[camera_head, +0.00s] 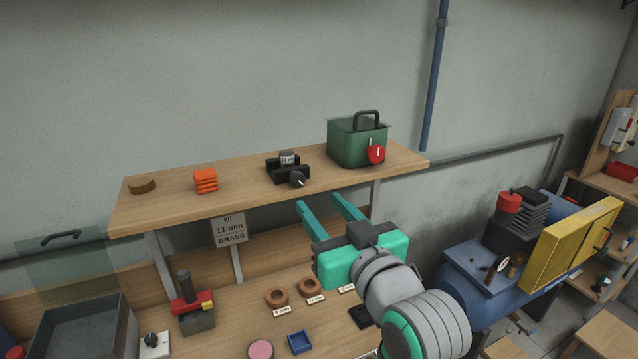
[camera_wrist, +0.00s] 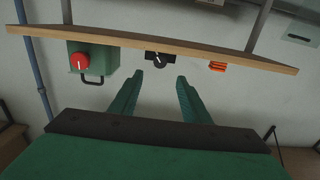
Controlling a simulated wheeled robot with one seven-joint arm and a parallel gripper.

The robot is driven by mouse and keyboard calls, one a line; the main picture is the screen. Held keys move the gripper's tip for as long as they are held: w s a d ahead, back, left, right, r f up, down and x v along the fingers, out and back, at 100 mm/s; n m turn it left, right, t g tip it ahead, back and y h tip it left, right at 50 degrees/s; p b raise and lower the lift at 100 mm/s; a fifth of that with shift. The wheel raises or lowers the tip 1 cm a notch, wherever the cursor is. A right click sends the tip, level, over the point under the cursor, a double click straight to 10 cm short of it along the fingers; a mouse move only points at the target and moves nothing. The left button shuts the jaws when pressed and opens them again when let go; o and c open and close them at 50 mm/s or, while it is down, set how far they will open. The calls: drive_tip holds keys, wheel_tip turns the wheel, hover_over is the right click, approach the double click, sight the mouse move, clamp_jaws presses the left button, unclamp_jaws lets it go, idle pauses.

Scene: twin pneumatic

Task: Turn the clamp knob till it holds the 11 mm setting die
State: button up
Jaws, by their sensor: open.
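The black clamp (camera_head: 274,170) stands on the upper wooden shelf, between the orange stack and the green box. A grey cylindrical die (camera_head: 288,157) with a marking on its side sits in it. The dark clamp knob (camera_head: 298,179) with a white pointer line is on its front; it also shows in the wrist view (camera_wrist: 161,59), which looks upside down. My gripper (camera_head: 319,203) has its two teal fingers spread and empty, in front of and below the shelf edge, apart from the knob. In the wrist view the knob appears between and beyond the fingertips (camera_wrist: 159,78).
The green box (camera_head: 348,146) with a red knob (camera_head: 376,153) stands right of the clamp. The orange stack (camera_head: 205,181) is to its left. A KIT 11 mm BRASS sign (camera_head: 229,231) hangs under the shelf edge (camera_head: 160,222). Rings and trays lie on the bench below.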

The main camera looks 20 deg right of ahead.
sight(299, 179)
drive_tip(key=w, duration=1)
drive_tip(key=shift+a, duration=0.2)
drive_tip(key=c, duration=1)
drive_tip(key=shift+w, duration=0.1)
drive_tip(key=shift+c, duration=0.2)
